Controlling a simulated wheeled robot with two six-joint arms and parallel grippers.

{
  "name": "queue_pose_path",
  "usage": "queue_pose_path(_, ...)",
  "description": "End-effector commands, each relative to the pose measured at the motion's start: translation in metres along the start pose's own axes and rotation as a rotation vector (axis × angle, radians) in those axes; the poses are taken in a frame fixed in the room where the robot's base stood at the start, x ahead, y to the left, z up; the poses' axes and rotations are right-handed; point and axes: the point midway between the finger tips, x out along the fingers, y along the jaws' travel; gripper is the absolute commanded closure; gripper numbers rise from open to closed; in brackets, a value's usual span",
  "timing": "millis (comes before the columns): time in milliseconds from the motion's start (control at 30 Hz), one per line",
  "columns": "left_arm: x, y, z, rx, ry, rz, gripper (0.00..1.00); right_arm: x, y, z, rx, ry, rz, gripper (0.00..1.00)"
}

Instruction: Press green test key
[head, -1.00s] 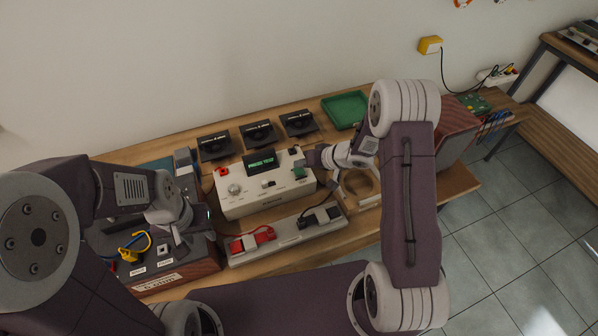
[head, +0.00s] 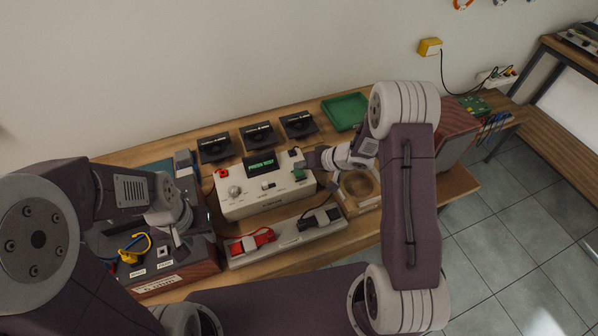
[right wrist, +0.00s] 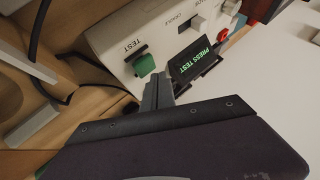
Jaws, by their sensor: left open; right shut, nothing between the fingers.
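The green test key (head: 299,175) is on the right part of the white tester box (head: 250,207). In the right wrist view the green key (right wrist: 145,65) sits beside the word TEST. The box's screen (head: 260,165) reads PRESS TEST, also legible on the screen in the right wrist view (right wrist: 196,61). My right gripper (head: 304,163) is shut and empty, its tips close by the key. In the right wrist view its fingertips (right wrist: 157,80) appear just beside the key; contact cannot be told. My left gripper (head: 178,232) is open, left of the box.
Several black fan-like units (head: 258,136) and a green tray (head: 345,111) stand behind the box. A grey strip (head: 290,236) with a red and a black clip lies in front. A wooden case (head: 170,272) holding a yellow tool is at the left.

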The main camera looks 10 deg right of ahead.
Motion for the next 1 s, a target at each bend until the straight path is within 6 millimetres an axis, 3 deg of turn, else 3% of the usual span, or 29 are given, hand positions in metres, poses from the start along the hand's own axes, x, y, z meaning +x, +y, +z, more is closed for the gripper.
queue_pose_path(1000, -0.0012, 0.0000, -0.0001, 0.000, 0.000, 0.000, 0.60, 0.0056, 0.0041, 0.0042, 0.000, 0.000, 0.000, 1.00)
